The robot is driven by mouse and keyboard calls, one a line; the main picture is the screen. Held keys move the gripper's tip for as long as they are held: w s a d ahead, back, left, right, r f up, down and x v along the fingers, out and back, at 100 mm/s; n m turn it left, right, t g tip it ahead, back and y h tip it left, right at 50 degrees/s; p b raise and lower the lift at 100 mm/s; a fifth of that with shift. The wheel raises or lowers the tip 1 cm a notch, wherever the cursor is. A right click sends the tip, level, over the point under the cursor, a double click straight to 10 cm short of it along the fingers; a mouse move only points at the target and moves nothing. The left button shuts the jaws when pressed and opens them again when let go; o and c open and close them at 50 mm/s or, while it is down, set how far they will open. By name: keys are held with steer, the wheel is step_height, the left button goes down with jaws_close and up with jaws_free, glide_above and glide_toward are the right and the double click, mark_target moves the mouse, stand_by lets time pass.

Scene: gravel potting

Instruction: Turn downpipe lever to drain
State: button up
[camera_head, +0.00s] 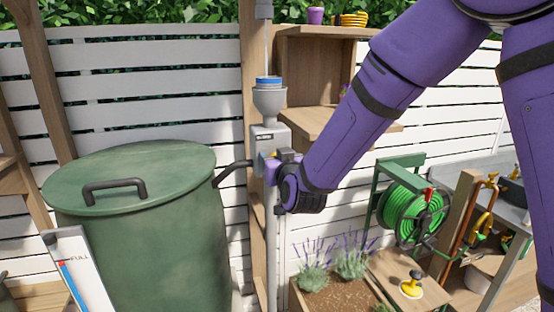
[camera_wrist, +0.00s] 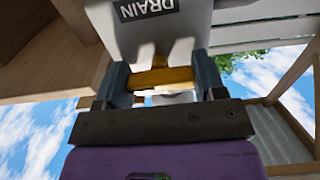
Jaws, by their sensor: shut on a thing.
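The grey downpipe diverter (camera_head: 268,135) is on the pipe beside the wooden post, with a funnel and blue ring on top. In the wrist view its body (camera_wrist: 165,35) fills the top and carries a dark label reading DRAIN, seen upside down. The yellow lever (camera_wrist: 162,79) lies between the fingers of my gripper (camera_wrist: 163,85), which is shut on it. In the head view my gripper (camera_head: 280,165) is against the diverter's right front, and the lever is mostly hidden. The lever's exact direction relative to the label is hard to tell.
A green water barrel (camera_head: 140,230) with a lidded top stands left, joined by a dark hose (camera_head: 232,170) to the diverter. Wooden shelves (camera_head: 315,90) are behind my arm. A planter with lavender (camera_head: 340,290) and a green hose reel (camera_head: 412,215) stand right.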

steer(key=shift+m, duration=0.3)
steer(key=m, duration=0.3)
steer(key=shift+m, duration=0.3)
steer(key=m, duration=0.4)
steer(key=shift+m, duration=0.3)
steer(key=m, duration=0.4)
steer(key=shift+m, duration=2.5)
steer(key=o, duration=0.9)
